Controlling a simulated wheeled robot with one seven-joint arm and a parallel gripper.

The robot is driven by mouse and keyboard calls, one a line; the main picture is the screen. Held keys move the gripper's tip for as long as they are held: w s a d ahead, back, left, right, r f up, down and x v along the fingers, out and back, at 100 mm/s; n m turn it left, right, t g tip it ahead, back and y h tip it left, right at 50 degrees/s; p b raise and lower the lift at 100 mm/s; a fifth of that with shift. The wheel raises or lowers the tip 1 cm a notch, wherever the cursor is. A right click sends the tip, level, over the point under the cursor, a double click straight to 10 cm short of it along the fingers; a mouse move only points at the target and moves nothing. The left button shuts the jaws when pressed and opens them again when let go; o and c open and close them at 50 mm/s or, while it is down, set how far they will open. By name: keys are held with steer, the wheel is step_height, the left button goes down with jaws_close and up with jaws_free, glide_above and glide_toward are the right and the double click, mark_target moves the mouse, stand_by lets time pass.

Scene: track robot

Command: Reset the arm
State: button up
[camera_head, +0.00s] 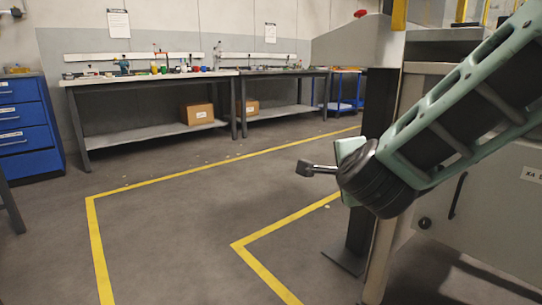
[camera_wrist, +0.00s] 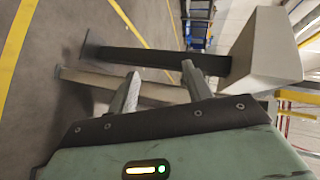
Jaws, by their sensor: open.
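My gripper (camera_wrist: 160,82) is open and empty in the wrist view, its two grey fingers apart with the floor and a machine's legs behind them. In the head view my gripper (camera_head: 306,169) is at the end of my green arm, which comes in from the upper right. There it points left over the floor, and one finger hides most of the other. It is in front of a dark post beside a grey machine.
The grey machine (camera_head: 490,215) stands close on the right, with its dark post (camera_head: 366,130) just behind my gripper. Workbenches (camera_head: 150,80) line the back wall, and a blue drawer cabinet (camera_head: 25,125) stands at left. Yellow-lined floor (camera_head: 170,235) in the middle is clear.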

steer(key=s+a+f+n+g+y+p, duration=0.35)
steer(key=s+a+n+g+y, duration=0.4)
steer(key=s+n, duration=0.75)
steer(key=s+d+f+n+g+h+p, duration=0.1)
steer(key=s+d+n+g+h, duration=0.2)
steer(key=s+n, duration=0.35)
steer(key=s+d+f+n+g+h+p, duration=0.1)
steer(key=s+d+f+n+g+h, duration=0.2)
steer(key=s, duration=0.6)
step_height(320, 180, up, 39)
steer(key=p, duration=3.7)
steer(key=shift+w, duration=0.2)
steer(key=shift+d+f+g+y, duration=0.1)
steer(key=shift+g+y, duration=0.15)
